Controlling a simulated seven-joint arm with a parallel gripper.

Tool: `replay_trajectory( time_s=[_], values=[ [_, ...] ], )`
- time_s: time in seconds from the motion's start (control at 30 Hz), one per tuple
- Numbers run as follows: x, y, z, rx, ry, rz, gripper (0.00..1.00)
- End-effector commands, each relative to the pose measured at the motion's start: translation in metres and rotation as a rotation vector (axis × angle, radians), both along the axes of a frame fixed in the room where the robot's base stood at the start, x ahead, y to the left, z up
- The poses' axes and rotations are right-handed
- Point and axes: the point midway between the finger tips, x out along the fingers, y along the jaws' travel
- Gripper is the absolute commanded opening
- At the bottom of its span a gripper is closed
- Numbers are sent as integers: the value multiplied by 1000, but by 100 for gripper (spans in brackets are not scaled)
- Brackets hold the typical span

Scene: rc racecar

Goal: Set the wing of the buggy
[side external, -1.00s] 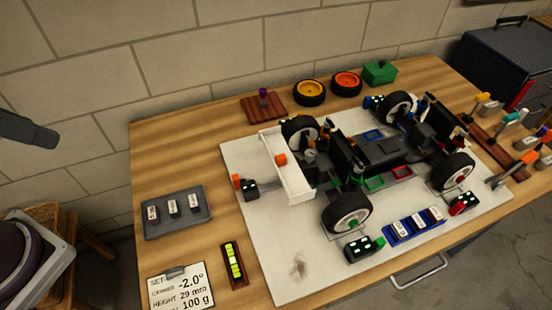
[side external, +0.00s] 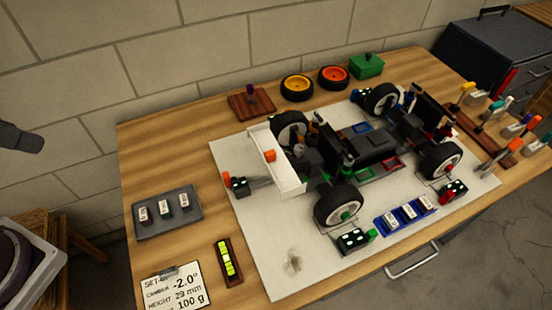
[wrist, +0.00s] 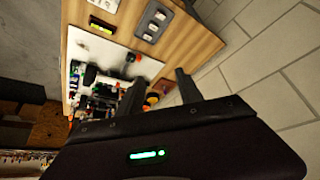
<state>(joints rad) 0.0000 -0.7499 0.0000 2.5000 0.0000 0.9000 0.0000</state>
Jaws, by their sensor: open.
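The buggy (side external: 375,145) stands on a white board (side external: 300,245) on the workbench. Its white wing (side external: 291,178) spans the left end and carries an orange block (side external: 269,156). A small black block with light dots (side external: 239,184) and an orange end sits beside the wing on the left. A set-up card (side external: 175,287) reads -2.0°, 29 mm and 100 g. In the wrist view, my gripper (wrist: 160,77) is open and empty, its two dark fingers apart. The buggy (wrist: 97,100) shows small beyond them. The wing's exact tilt cannot be read.
A grey tray (side external: 187,226) with three labelled blocks and a yellow-green level (side external: 229,261) lie left of the board. Spare wheels (side external: 297,87), a green box (side external: 367,66) and a purple-knobbed wooden stand (side external: 251,101) are behind. Several handled tools (side external: 500,105) stand at right.

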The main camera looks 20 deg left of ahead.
Motion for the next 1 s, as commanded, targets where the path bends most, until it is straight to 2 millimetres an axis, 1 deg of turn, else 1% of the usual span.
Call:
replay_trajectory(
  time_s=[0.13, 0.17, 0.2, 0.27, 0.33, 0.37, 0.4, 0.47, 0.5, 0.57, 0.6, 0.67, 0.7, 0.8, 0.83, 0.9, 1.0],
  values=[
    [0, 0, 0, 0, 0, 0, 43],
    [0, 0, 0, 0, 0, 0, 41],
    [1, 0, 0, 1, 1, -2, 36],
    [9, -2, 2, 10, 7, -19, 36],
    [32, -8, 5, 37, 22, -73, 36],
    [48, -12, 5, 52, 31, -110, 36],
    [71, -22, 3, 73, 43, -168, 36],
    [110, -41, -5, 98, 56, -268, 36],
    [135, -56, -14, 108, 66, -333, 36],
    [170, -82, -34, 115, 74, -434, 36],
    [190, -101, -51, 114, 80, -498, 36],
    [215, -130, -79, 104, 86, -585, 36],
    [227, -148, -98, 92, 88, -636, 36],
    [245, -185, -139, 65, 92, -727, 36],
    [249, -192, -149, 57, 93, -744, 36],
    [253, -205, -164, 45, 92, -772, 36],
    [256, -213, -176, 38, 92, -789, 36]
  ],
)
